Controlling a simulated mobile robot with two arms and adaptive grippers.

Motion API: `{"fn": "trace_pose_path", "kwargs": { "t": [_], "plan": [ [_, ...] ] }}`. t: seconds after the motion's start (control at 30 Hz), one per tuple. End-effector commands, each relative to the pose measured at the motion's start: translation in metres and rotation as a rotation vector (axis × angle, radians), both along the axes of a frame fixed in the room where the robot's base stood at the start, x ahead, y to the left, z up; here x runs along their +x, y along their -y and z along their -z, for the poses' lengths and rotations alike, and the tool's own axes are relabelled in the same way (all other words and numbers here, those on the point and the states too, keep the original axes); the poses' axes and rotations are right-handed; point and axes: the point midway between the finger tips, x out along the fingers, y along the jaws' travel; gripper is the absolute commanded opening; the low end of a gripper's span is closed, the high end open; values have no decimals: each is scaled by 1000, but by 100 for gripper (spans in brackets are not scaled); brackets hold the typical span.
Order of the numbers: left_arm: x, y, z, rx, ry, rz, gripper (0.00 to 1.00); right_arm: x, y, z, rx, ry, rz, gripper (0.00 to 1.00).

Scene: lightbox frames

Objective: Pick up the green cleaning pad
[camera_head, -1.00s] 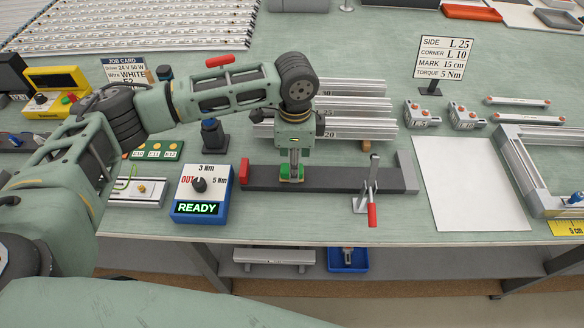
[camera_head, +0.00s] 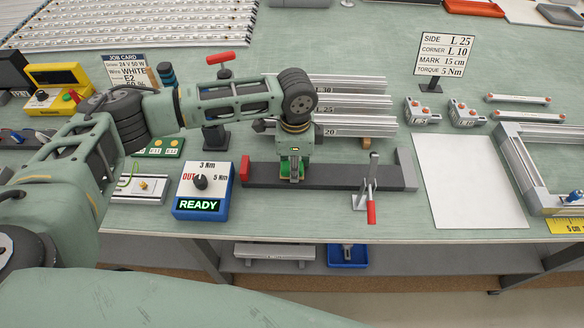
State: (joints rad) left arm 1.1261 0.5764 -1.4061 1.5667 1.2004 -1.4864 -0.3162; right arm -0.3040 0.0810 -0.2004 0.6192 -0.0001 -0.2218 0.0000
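The green cleaning pad (camera_head: 284,171) is a small green block on the dark bar of the fixture (camera_head: 340,177), near the bar's left part. My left gripper (camera_head: 292,177) points straight down at the pad, its fingertips at the pad's height. Green shows on both sides of the fingers; the rest of the pad is hidden behind them. I cannot tell whether the fingers are closed on it. My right gripper is not in view.
A toggle clamp with a red handle (camera_head: 371,212) stands right of the pad on the bar. A blue torque box reading READY (camera_head: 201,206) is to the left. Aluminium profiles (camera_head: 350,104) lie behind the gripper. A white sheet (camera_head: 470,182) lies at right.

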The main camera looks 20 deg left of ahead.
Motion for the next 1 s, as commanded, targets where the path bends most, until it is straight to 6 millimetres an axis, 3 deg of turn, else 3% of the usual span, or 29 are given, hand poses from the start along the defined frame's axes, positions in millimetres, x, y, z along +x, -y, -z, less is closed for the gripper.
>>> {"fn": "trace_pose_path", "kwargs": {
  "t": [0.37, 0.67, 1.0],
  "plan": [
    [1, 0, -3, -1, 1, 0, 3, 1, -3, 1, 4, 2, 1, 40],
    [2, 1, -37, -3, 5, 0, 3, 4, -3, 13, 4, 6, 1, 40],
    [-32, 68, -83, -3, 3, 7, 3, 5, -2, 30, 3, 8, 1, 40]
  ]
}}
